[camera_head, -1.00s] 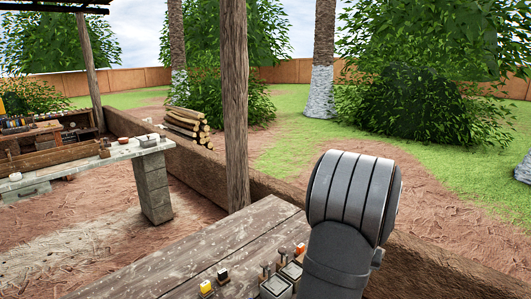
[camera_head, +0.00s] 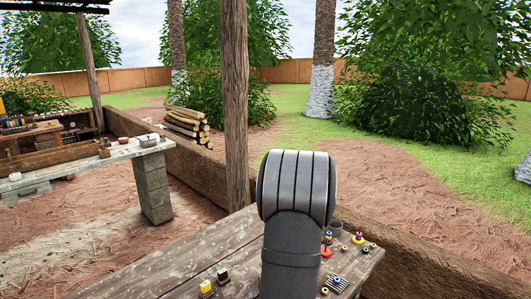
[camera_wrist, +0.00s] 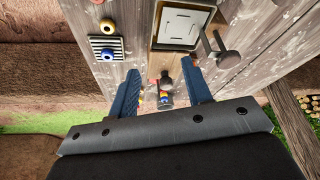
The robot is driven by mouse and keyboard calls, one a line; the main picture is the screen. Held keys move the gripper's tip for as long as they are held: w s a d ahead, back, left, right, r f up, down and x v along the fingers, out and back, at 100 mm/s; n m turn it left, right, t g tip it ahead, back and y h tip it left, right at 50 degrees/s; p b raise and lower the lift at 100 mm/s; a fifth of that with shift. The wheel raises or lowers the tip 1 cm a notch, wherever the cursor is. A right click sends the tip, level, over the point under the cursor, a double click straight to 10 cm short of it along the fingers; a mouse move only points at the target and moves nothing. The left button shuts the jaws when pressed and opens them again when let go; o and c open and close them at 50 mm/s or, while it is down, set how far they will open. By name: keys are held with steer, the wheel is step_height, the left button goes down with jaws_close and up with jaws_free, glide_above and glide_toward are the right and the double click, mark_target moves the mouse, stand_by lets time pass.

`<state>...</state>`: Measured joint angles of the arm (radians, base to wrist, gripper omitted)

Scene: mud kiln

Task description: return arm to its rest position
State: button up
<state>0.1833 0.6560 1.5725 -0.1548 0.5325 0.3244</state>
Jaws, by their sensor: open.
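My gripper (camera_wrist: 163,66) shows in the wrist view with two blue fingers spread apart. The fingers are open, and no object is visibly clamped. Small dark, red and multicoloured pieces (camera_wrist: 165,92) show in the gap between them, seemingly on the wooden table (camera_wrist: 135,15) beyond; contact cannot be told. In the head view, my arm stands over the middle of the table (camera_head: 165,272). The gripper itself is hidden there.
A striped pad (camera_wrist: 105,48), a pale square tray (camera_wrist: 181,28) and a grey peg (camera_wrist: 222,50) lie near the fingers. In the head view, a cup (camera_head: 335,226) and coloured pieces (camera_head: 358,238) stand right. Yellow (camera_head: 206,288) and black-topped (camera_head: 222,275) blocks stand left. A post (camera_head: 235,110) rises behind.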

steer(key=shift+w+a+f, duration=1)
steer(key=shift+w+a, duration=0.05)
steer(key=shift+a, duration=0.15)
steer(key=o, duration=1.2)
steer(key=shift+w+a+r, duration=0.15)
steer(key=shift+w+r, duration=0.75)
steer(key=shift+w, duration=0.05)
steer(key=w+d+r+m+g+y, duration=0.1)
steer(key=w+d+r+m+g, duration=0.15)
steer(key=r, duration=0.35)
steer(key=w+d+r+m+g+y, duration=0.1)
steer(key=w+d+r+m+g, duration=0.1)
steer(key=w+d+r, duration=0.3)
steer(key=s+f, duration=0.1)
steer(key=f, duration=0.5)
steer(key=s+f, duration=0.1)
steer(key=f, duration=0.2)
steer(key=shift+s+a, duration=0.3)
steer(key=shift+a, duration=0.1)
